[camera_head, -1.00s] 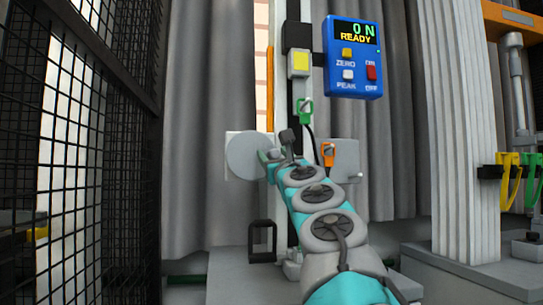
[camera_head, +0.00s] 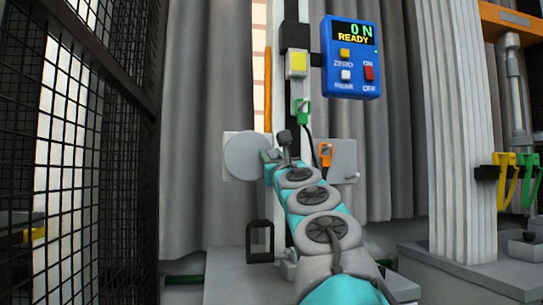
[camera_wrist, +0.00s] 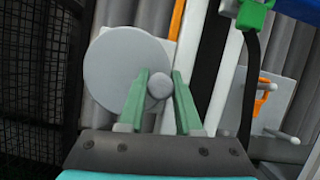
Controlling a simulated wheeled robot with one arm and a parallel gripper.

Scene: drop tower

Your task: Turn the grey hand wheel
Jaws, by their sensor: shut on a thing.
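The grey hand wheel (camera_head: 245,155) is a plain round disc in front of a pale plate, left of the upright column. It also shows in the wrist view (camera_wrist: 115,70), with a small round grey knob (camera_wrist: 159,86) near its right edge. My gripper (camera_wrist: 161,78) has its two green fingers on either side of this knob, shut on it. In the head view my gripper (camera_head: 270,156) is at the right edge of the wheel, small and partly hidden by my arm.
A blue control box (camera_head: 352,60) reads "0 N READY". Green (camera_head: 302,108) and orange (camera_head: 326,153) clips sit on the column and a right-hand plate (camera_head: 344,160). A black mesh fence (camera_head: 85,150) stands left; a pale ribbed pillar (camera_head: 458,130) stands right.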

